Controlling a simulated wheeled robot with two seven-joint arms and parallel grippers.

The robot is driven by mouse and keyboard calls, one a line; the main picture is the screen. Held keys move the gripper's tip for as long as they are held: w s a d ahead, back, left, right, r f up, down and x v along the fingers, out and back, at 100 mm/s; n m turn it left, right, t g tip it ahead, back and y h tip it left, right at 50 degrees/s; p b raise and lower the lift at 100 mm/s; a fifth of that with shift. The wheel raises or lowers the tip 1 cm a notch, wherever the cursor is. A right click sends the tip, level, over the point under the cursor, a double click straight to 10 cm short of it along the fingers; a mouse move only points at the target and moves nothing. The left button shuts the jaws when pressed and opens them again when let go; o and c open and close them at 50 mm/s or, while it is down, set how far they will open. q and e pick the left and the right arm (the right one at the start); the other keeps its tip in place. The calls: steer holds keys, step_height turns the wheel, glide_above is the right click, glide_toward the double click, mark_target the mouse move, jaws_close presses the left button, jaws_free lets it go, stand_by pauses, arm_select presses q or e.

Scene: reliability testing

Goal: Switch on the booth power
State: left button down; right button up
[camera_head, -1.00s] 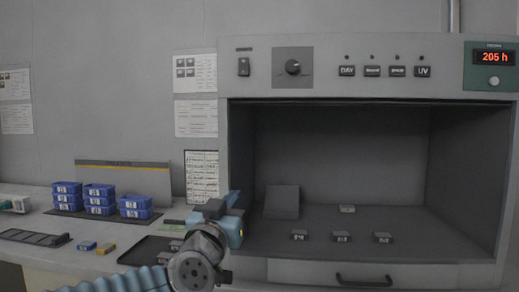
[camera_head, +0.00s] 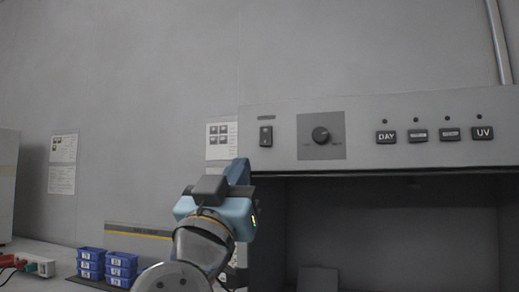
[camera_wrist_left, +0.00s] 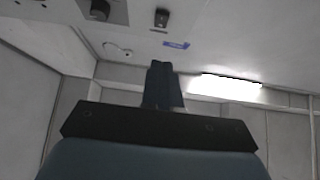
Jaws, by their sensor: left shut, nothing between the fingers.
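The booth power switch (camera_head: 266,136) is a small dark rocker on the left of the booth's grey upper panel, under a small dark label. It also shows near the top of the left wrist view (camera_wrist_left: 162,18). My left gripper (camera_head: 239,168) is raised below and to the left of the switch in the head view, apart from it. In the wrist view its dark fingers (camera_wrist_left: 161,68) are together and empty, pointing up toward the switch with a gap between. Which way the rocker is set is too small to tell. My right gripper is not in view.
Right of the switch are a round black knob (camera_head: 320,135) and a row of buttons, including DAY (camera_head: 386,137) and UV (camera_head: 482,133). The booth opening lies below the panel. Blue bins (camera_head: 122,268) stand at lower left. Papers hang on the wall (camera_head: 221,140).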

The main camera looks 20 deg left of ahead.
mark_target(264, 140)
arm_select(q)
steer(key=x, duration=0.3)
steer(key=w+f+p+x, duration=0.1)
steer(key=x, duration=0.3)
steer(key=p+x, duration=0.1)
steer(key=x, duration=0.2)
steer(key=shift+w+f, duration=0.25)
steer(key=shift+w, duration=0.05)
steer(key=shift+w+f+p, duration=0.1)
steer(key=shift+w+p, duration=0.2)
steer(key=shift+w, duration=0.25)
